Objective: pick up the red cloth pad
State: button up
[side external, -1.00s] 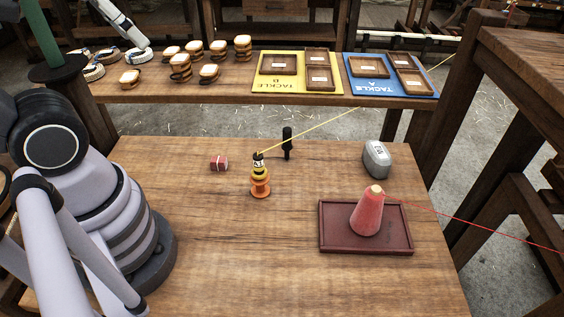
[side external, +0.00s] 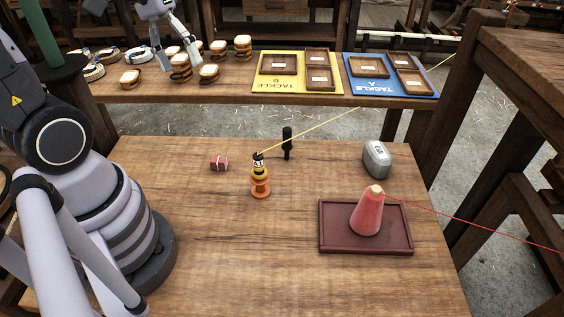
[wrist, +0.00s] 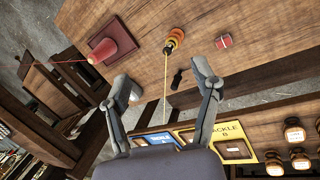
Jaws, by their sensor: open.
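The red cloth pad (side external: 219,163) is a small red block with a pale band, lying on the wooden table left of the orange and yellow spool stack. It also shows in the wrist view (wrist: 223,41), beyond the right fingertip and clear of both fingers. My gripper (side external: 178,66) hangs at the top left of the side view, in front of the back bench in the picture and apart from the pad.
A spool stack (side external: 260,178) carries a taut yellow line. A black peg (side external: 287,143), a grey weight (side external: 377,159) and a red cone (side external: 368,212) on a dark red tray (side external: 330,246) stand around. The front middle of the table is clear.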

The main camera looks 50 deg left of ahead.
jog(key=w+a+f+n+h, duration=0.35)
jog(key=w+f+n, duration=0.2)
jog(key=f, duration=0.25)
jog(key=n+t+h, duration=0.4)
jog(key=n+t, duration=0.1)
jog(key=n, duration=0.6)
send_over(219, 159)
jog(key=s+a, duration=0.1)
notch_tip(219, 159, down, 15)
jog(key=f+n+t, duration=0.1)
jog(key=f, duration=0.2)
jog(key=s+a+f+n+t, duration=0.1)
jog(key=f+n, duration=0.1)
jog(key=f, duration=0.1)
jog(key=s+a+f+n+t+y, duration=0.1)
jog(key=f+n, duration=0.1)
jog(key=f, duration=0.1)
jog(key=shift+s+n, duration=0.1)
jog(key=shift+n, duration=0.15)
jog(key=shift+d+f, duration=0.1)
jog(key=shift+f, duration=0.15)
jog(key=shift+y, duration=0.25)
jog(key=x, duration=0.7)
jog(key=shift+r, duration=0.1)
jog(key=shift+c, duration=0.4)
jog(key=c, duration=1)
